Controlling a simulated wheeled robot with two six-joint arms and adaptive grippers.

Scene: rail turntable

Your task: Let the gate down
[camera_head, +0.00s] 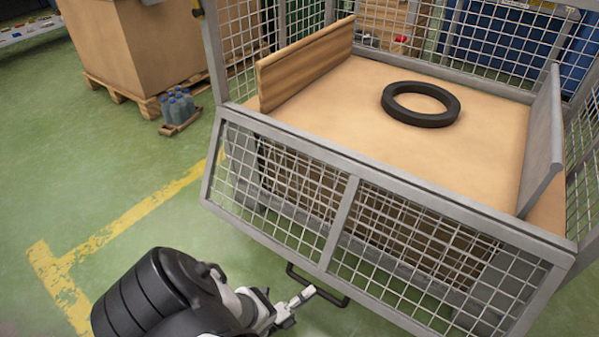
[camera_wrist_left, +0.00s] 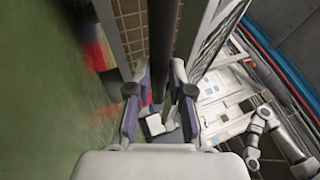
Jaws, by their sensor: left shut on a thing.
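The gate (camera_head: 345,205) is a grey framed wire-mesh panel on the near side of the mesh cage. It is tilted outward and down, its free lower edge towards me. A dark handle bar (camera_head: 318,285) sticks out from that lower edge. My left gripper (camera_head: 303,298) is at the handle, shut on it. In the left wrist view the two fingers (camera_wrist_left: 160,95) stand on either side of the dark bar (camera_wrist_left: 162,50). The exact contact is partly hidden. My right gripper is not in view.
Inside the cage a black ring (camera_head: 421,104) lies on a tan board (camera_head: 340,105), between a wooden plank (camera_head: 305,62) and a grey panel (camera_head: 541,140). A large box (camera_head: 135,45) on a pallet and several bottles (camera_head: 178,106) stand at the left. The green floor left of the gate is clear.

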